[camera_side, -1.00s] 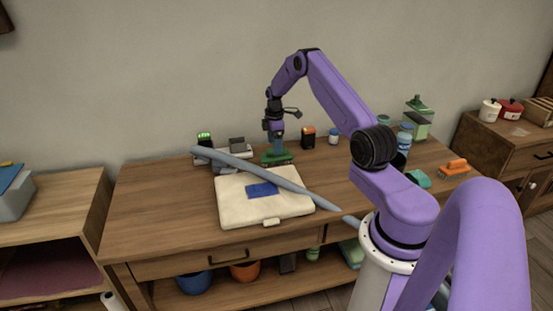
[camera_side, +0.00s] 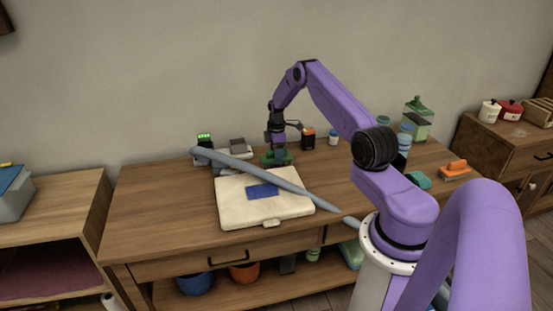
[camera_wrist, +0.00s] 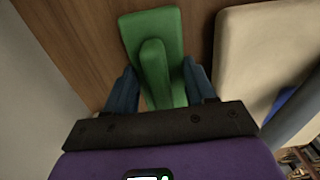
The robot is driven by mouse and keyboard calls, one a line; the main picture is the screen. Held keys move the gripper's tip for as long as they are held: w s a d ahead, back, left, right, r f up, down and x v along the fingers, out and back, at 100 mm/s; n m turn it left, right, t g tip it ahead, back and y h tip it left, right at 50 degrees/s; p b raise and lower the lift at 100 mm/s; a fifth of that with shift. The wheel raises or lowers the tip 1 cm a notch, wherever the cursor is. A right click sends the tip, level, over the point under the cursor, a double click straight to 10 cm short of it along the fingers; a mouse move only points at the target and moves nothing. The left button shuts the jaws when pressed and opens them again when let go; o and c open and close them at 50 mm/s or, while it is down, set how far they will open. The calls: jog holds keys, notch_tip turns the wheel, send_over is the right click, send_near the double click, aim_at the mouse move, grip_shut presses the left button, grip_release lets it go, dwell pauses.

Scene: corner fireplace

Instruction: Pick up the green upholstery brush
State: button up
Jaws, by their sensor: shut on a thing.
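The green upholstery brush (camera_side: 267,158) sits on the wooden table toward the back, just behind the cream cushion. In the wrist view the brush (camera_wrist: 160,35) shows a flat green base with a raised green handle along it. My gripper (camera_side: 278,155) points down over the brush, its dark blue fingers low at the handle. In the wrist view my gripper (camera_wrist: 158,92) has one finger on each side of the handle and is shut on it. The brush appears to rest on the table still; its underside is hidden.
The cream cushion (camera_side: 230,205) with a blue patch lies in front, crossed by a long grey-blue tube (camera_side: 290,185). An orange-topped black box (camera_side: 308,139) stands close right of my gripper. An orange brush (camera_side: 455,168) and teal block (camera_side: 419,180) lie at the right.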

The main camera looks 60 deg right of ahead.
jog(key=shift+r, duration=0.15)
jog(key=shift+r, duration=0.55)
jog(key=s+a+r, duration=0.8)
jog(key=s+r, duration=0.3)
jog(key=shift+s+r, duration=0.2)
jog(key=shift+r, duration=0.15)
jog(key=shift+a, duration=0.1)
